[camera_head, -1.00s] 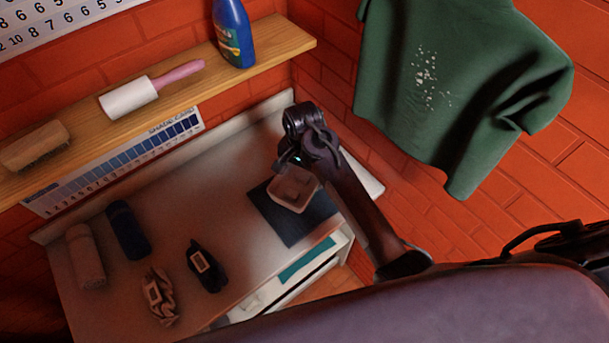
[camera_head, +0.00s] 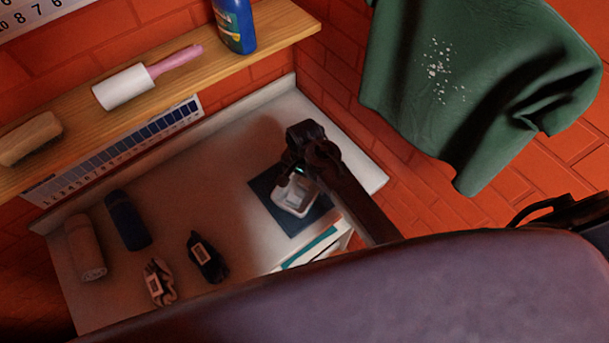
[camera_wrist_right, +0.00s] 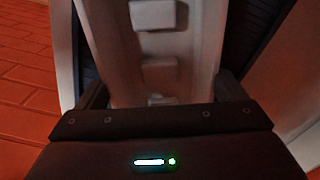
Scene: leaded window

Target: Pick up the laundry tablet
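A small white dish (camera_head: 291,211) sits on a dark blue mat (camera_head: 310,227) at the right part of the white counter. A pale block (camera_head: 294,197) shows inside it, probably the laundry tablet, partly hidden by my gripper. My right gripper (camera_head: 290,183) points down right over the dish. In the right wrist view the dish (camera_wrist_right: 205,45) fills the middle, with a few pale square shapes along it; I cannot tell which is the tablet. The dark fingers of my right gripper (camera_wrist_right: 160,92) stand wide apart at either side, with nothing clamped. My left gripper is out of view.
A rolled pink cloth (camera_head: 85,247), a rolled navy cloth (camera_head: 128,219) and two small banded bundles (camera_head: 206,257) lie on the counter's left. A wooden shelf (camera_head: 185,85) with a blue bottle (camera_head: 234,25) runs above. A green garment (camera_head: 470,90) hangs at right.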

